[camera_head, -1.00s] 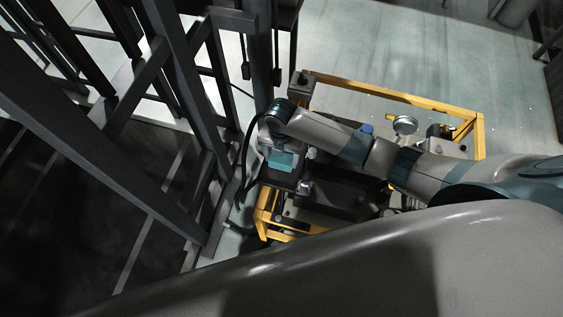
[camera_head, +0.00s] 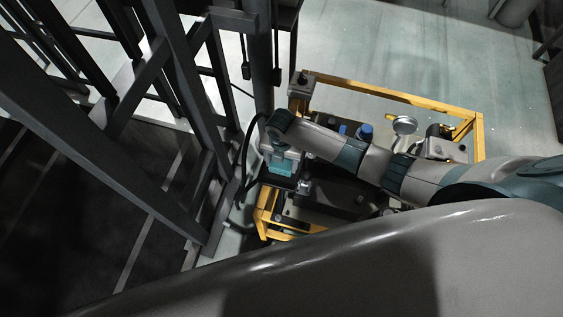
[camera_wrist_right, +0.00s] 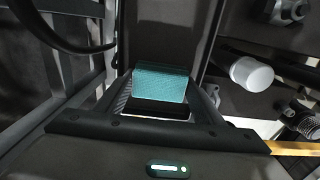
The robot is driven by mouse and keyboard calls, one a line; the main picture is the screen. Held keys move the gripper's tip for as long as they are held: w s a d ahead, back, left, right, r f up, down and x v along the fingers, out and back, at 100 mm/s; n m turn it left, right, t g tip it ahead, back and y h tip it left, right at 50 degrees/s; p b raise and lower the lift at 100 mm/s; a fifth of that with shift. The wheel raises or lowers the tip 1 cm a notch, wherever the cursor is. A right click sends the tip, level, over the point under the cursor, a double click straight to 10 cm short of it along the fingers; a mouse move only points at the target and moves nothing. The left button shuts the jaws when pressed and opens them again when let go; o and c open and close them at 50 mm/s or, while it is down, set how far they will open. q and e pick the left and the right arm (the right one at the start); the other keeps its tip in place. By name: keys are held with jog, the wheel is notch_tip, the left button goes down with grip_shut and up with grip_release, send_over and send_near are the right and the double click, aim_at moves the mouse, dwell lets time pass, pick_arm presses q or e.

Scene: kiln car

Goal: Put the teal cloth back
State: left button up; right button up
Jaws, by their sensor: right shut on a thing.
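The teal cloth (camera_wrist_right: 160,82) is a small folded block between the fingers of my right gripper (camera_wrist_right: 168,108) in the right wrist view. The gripper is shut on it. In the head view the cloth (camera_head: 281,167) shows below the end of my right arm, near the left end of the yellow-framed unit. My right gripper (camera_head: 284,156) is partly hidden there by my own wrist. I cannot tell whether the cloth touches the dark surface under it. My left gripper is not in view.
A yellow frame (camera_head: 390,93) surrounds dark machinery with a round gauge (camera_head: 404,125) and a blue-capped part (camera_head: 365,131). Dark steel posts (camera_head: 185,75) stand close on the left. A black hose (camera_head: 246,150) curves beside my wrist. Open floor (camera_head: 400,50) lies behind.

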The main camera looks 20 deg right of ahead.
jog(key=o, duration=0.7)
jog(key=shift+f, duration=0.1)
notch_tip(320, 180, up, 12)
jog(key=shift+r+b, duration=0.2)
jog(key=shift+b, duration=0.15)
dwell(0.3)
